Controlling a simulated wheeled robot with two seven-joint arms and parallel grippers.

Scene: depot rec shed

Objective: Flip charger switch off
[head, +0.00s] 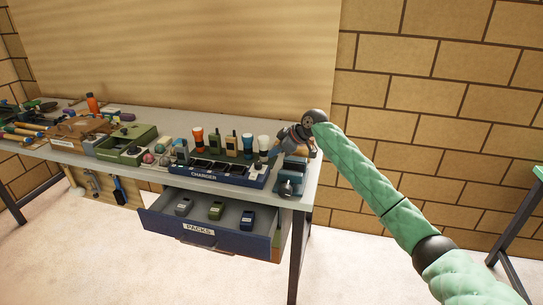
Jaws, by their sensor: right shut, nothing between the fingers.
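The charger (228,179) is a long dark blue unit with a white CHARGER label on its front and dark bays on top. It sits on the workbench near its front edge. A switch on it is too small to make out. My right gripper (283,143) is shut and empty, above the bench just behind the charger's right end. Its arm comes in from the right in a green padded sleeve and hides part of the wall. Whether the fingers touch anything is not clear. My left gripper is not in view.
A blue-grey device (291,178) stands at the bench's right end, close to the charger. Torches and radios (231,144) stand behind the charger. An open drawer (208,229) marked PACKS juts out below, holding several packs. A green tray (127,145) lies to the left.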

